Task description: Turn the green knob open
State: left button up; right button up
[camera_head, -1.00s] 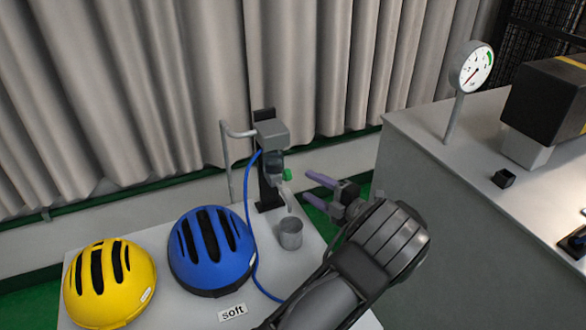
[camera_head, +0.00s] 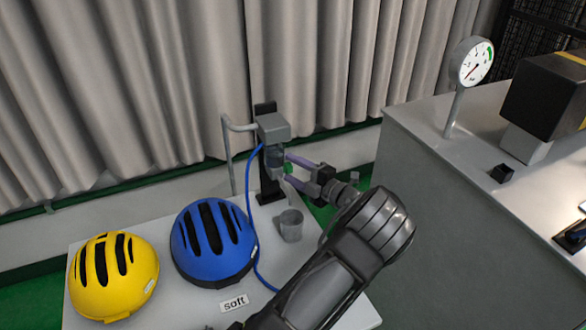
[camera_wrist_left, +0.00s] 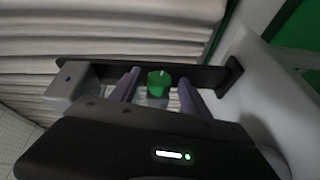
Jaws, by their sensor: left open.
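The green knob (camera_head: 288,168) sits on the side of a grey dispenser (camera_head: 274,132) with a clear chamber, mounted on a black upright plate (camera_head: 266,187). My left gripper (camera_head: 292,168) is open, its purple fingers pointing left at the knob. In the left wrist view the knob (camera_wrist_left: 159,82) shows between the two spread fingers of my left gripper (camera_wrist_left: 160,84). A gap shows on each side of the knob, with no clear contact. A small grey cup (camera_head: 290,225) stands below the spout. My right gripper is not in view.
A blue helmet (camera_head: 243,260) and a yellow helmet (camera_head: 143,290) lie on the white table (camera_head: 190,310) with a "soft" label (camera_head: 234,303). A blue hose (camera_head: 248,190) runs down from the dispenser. A grey counter (camera_head: 430,190) with a gauge (camera_head: 476,63) stands at right.

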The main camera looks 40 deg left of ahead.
pick_arm(q)
jog(key=shift+a, duration=0.1)
jog(key=shift+c, duration=0.4)
grip_shut()
